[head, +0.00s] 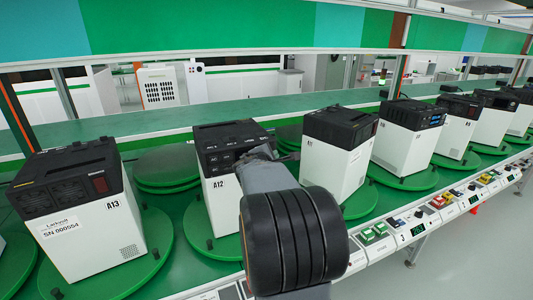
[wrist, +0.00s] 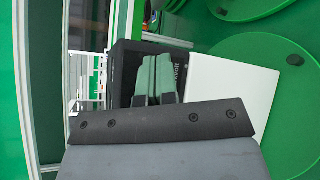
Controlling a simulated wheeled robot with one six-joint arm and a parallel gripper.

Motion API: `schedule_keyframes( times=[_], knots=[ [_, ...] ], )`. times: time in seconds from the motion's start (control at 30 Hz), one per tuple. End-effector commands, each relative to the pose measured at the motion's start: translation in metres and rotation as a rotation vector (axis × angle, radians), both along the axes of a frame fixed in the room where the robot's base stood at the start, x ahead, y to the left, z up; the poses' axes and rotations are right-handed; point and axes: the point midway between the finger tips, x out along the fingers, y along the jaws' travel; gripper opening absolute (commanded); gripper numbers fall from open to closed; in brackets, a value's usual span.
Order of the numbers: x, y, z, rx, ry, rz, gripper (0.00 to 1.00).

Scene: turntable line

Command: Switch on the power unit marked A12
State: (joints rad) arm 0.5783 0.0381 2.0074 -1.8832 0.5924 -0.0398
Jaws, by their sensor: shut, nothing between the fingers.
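The power unit marked A12 (head: 221,210) is a white box with a black top section, standing on a green turntable. My arm covers its right part in the head view, and no switch shows on it there. In the wrist view a unit's black section (wrist: 181,70) and white body (wrist: 222,95) lie just beyond my gripper (wrist: 158,62). The green fingers are shut together and empty, pointing at the black section. I cannot tell whether they touch it. In the head view the fingertips are hidden behind my arm.
Unit A13 (head: 88,225), with a red switch (head: 100,185), stands to the left. Another unit (head: 335,160) stands close to the right, with several more beyond. An empty green turntable (head: 165,168) is behind. A ledge with coloured buttons (head: 374,234) runs along the front.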

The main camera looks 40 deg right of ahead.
Motion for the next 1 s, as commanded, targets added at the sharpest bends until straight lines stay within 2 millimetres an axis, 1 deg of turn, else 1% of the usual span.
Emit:
schedule_keyframes(
  times=[0.47,1.0],
  knots=[
    [0.0070,-0.0032,-0.0007,0.000,0.000,0.000,0.00],
    [0.0081,-0.0037,-0.0001,0.000,0.000,0.000,0.00]
  ],
)
